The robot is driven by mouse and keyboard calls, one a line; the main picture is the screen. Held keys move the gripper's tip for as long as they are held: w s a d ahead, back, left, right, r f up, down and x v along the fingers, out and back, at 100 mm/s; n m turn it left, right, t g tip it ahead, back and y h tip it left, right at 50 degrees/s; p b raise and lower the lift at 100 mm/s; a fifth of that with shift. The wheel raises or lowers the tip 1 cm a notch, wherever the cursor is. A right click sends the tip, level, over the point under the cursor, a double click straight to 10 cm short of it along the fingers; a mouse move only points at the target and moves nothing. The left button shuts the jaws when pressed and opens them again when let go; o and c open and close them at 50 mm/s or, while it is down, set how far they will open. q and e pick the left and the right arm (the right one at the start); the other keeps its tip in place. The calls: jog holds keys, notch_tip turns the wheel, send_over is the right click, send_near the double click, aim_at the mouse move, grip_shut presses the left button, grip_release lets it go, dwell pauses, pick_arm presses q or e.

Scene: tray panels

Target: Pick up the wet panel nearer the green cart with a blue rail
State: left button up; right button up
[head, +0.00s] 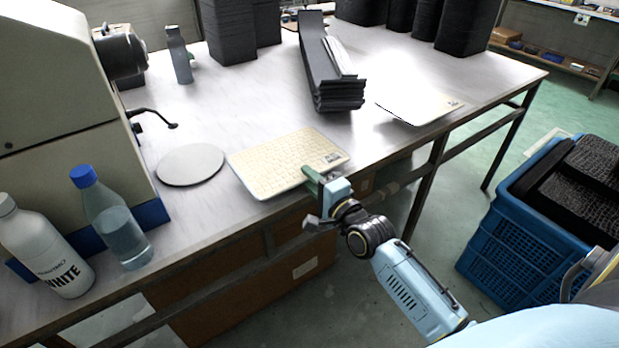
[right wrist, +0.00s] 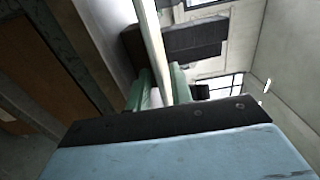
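A cream panel with a fine grid texture and a small dark label (head: 285,160) lies flat at the near edge of the table. A second pale panel with a glossy sheen and a label (head: 425,106) lies farther right, partly over the table edge. My right gripper (head: 312,183) is at the near right edge of the textured panel. In the right wrist view its green fingers (right wrist: 161,88) are on either side of a pale panel edge (right wrist: 152,40), with little or no gap visible. My left gripper is out of view. No green cart with a blue rail is in view.
A stack of dark angled trays (head: 335,85) stands between the panels. A round pale disc (head: 190,164), a clear bottle (head: 115,220), a white bottle (head: 45,250) and a machine are at left. A blue crate (head: 510,250) with black contents stands on the floor at right.

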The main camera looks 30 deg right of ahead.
grip_shut()
dwell(0.5)
jog(key=shift+r+p, duration=0.3)
notch_tip(320, 180, up, 2)
jog(key=shift+r+p, duration=0.15)
jog(key=shift+p, duration=1.1)
jog(key=shift+f, duration=0.2)
